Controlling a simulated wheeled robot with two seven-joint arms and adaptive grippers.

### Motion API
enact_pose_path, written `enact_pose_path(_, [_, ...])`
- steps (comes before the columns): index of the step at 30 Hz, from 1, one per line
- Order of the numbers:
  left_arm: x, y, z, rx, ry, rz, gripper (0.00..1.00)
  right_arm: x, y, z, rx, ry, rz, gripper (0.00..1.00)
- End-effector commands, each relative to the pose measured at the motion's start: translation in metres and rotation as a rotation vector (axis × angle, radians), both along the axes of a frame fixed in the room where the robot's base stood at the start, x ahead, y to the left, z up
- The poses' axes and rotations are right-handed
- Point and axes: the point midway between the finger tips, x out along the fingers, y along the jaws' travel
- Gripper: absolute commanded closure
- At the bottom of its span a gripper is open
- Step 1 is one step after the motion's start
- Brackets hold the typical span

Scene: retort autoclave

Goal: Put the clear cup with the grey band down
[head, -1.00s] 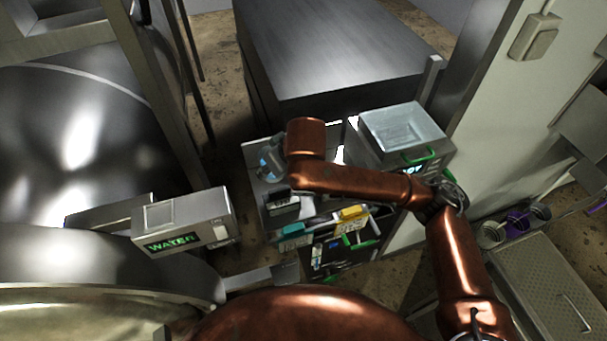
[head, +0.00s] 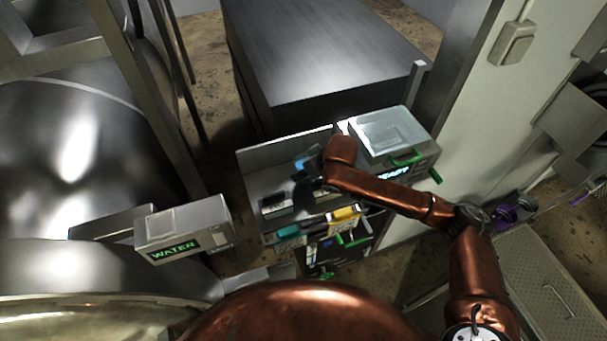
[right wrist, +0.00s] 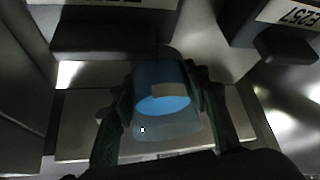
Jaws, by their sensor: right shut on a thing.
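The clear cup (right wrist: 162,95) looks blue inside, with a pale band patch on its side, in the right wrist view. My right gripper (right wrist: 160,115) is shut on it, with one dark finger on each side. In the head view the gripper (head: 305,183) is small and dark, and the blue of the cup (head: 303,162) shows beside it, over the back of the bench (head: 262,184). A pale flat plate (right wrist: 75,127) lies behind the cup in the right wrist view. I cannot tell whether the cup touches anything. My left gripper is not in view.
Teal and yellow items (head: 343,214) line the bench front. A WATER box (head: 183,230) is at left. Purple cups (head: 505,213) are at right.

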Motion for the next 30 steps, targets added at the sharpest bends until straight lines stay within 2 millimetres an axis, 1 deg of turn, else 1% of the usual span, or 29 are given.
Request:
enact_pose_path(1, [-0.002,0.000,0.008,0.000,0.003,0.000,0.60,-0.002,0.001,-0.007,0.000,0.006,0.001,0.88])
enact_pose_path(6, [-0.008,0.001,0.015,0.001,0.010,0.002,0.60,-0.002,0.001,-0.023,0.000,0.002,0.002,0.88])
enact_pose_path(12, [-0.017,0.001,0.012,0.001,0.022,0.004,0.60,-0.002,0.001,-0.026,0.000,0.000,0.003,0.88])
enact_pose_path(17, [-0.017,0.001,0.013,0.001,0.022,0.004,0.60,-0.002,0.001,-0.028,0.001,0.001,0.002,0.88])
enact_pose_path(18, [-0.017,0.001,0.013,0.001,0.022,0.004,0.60,-0.002,0.001,-0.029,0.000,0.002,0.002,0.56])
enact_pose_path(25, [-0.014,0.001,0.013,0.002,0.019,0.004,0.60,-0.002,0.001,-0.029,0.000,0.002,0.002,0.40])
enact_pose_path(30, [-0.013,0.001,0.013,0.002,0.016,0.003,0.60,-0.002,0.001,-0.029,0.000,0.002,0.002,0.40])
